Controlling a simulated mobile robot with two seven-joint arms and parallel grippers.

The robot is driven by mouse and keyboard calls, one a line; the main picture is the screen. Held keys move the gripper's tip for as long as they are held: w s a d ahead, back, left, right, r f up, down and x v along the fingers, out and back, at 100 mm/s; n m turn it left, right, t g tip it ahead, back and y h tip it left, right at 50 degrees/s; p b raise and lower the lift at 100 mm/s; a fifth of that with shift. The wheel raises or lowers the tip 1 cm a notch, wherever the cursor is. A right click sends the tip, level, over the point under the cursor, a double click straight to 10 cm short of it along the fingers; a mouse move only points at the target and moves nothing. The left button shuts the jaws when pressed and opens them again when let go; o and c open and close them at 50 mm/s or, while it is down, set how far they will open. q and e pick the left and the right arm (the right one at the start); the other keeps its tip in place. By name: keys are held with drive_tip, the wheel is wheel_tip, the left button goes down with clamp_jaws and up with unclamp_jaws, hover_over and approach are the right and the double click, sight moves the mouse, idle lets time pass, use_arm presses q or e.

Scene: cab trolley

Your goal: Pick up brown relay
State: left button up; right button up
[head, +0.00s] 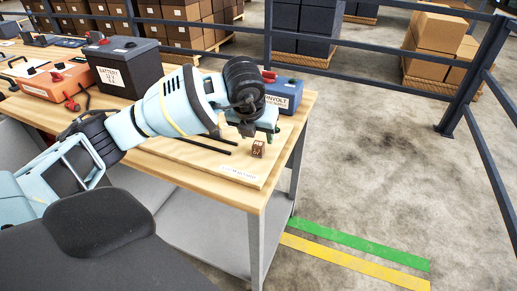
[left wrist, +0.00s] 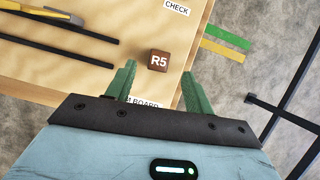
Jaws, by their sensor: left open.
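The brown relay (head: 258,148) is a small brown cube standing on the light wooden board (head: 225,170) near the front right corner of the workbench. In the left wrist view the brown relay (left wrist: 159,61) shows a white "R5" on its top. My left gripper (head: 262,134) is above the board, close to the relay. In the left wrist view its green fingers (left wrist: 158,78) are spread apart, with the relay just ahead of the gap between them. Nothing is held. My right gripper is not in view.
Two dark strips (left wrist: 58,50) lie on the board left of the relay. A blue box (head: 284,94) and a black battery (head: 123,66) stand behind on the bench. The bench's right edge is close to the relay. Railings (head: 400,82) stand beyond.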

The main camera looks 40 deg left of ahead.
sight(258, 144)
use_arm(q)
drive_tip(key=shift+x, duration=2.9)
drive_tip(key=shift+s, duration=0.1)
drive_tip(key=shift+a, duration=0.1)
drive_tip(key=shift+c, duration=0.3)
drive_tip(key=c, duration=1)
